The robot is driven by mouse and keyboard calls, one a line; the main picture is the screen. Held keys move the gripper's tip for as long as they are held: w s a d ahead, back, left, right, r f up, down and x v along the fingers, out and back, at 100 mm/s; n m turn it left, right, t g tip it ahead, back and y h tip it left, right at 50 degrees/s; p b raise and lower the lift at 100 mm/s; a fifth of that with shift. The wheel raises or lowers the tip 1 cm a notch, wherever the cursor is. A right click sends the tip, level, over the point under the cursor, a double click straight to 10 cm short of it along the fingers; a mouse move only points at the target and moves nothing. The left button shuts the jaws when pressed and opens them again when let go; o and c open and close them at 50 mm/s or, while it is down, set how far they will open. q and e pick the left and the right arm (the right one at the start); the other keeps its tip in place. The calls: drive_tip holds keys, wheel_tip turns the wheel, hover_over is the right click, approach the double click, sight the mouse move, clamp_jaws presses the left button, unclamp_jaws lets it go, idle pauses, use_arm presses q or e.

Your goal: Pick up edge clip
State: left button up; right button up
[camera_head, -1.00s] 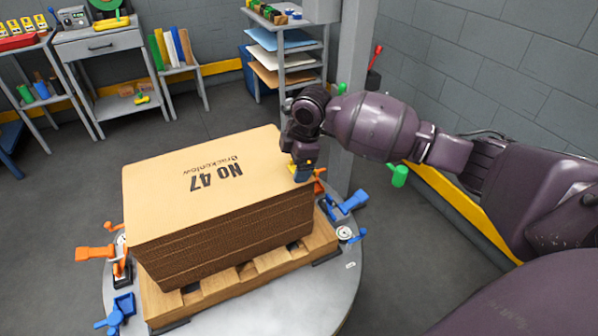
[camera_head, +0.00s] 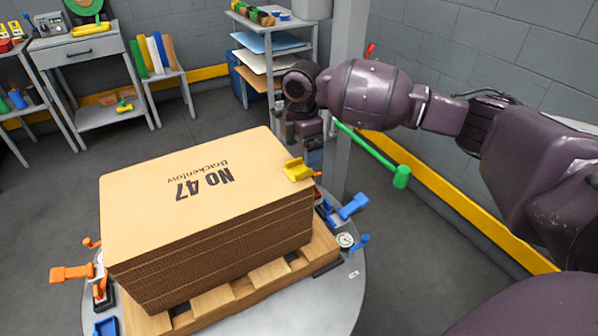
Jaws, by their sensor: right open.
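The yellow edge clip (camera_head: 297,170) sits on the right edge of the top of the cardboard stack (camera_head: 190,195), which is marked "No 47". My right gripper (camera_head: 314,157) points down just behind and to the right of the clip, beyond the stack's edge. It is open and apart from the clip, with nothing seen in it. Its fingertips are small and partly hidden by the stack and clip. My left gripper is out of view.
The stack stands on a wooden pallet (camera_head: 243,290) on a round grey table (camera_head: 330,305). Blue clamps (camera_head: 350,207) and orange clamps (camera_head: 72,273) stand around it. A green lever (camera_head: 375,155) and a grey post (camera_head: 343,165) are near my right arm.

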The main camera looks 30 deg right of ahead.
sight(301, 165)
wheel_tip(301, 165, down, 5)
drive_tip(key=shift+a+r+b, duration=0.1)
drive_tip(key=shift+r+b, duration=0.05)
drive_tip(key=shift+b, duration=0.65)
drive_tip(key=shift+w+f, duration=0.1)
drive_tip(key=shift+f, duration=0.25)
drive_tip(key=shift+r, duration=0.2)
drive_tip(key=c, duration=1)
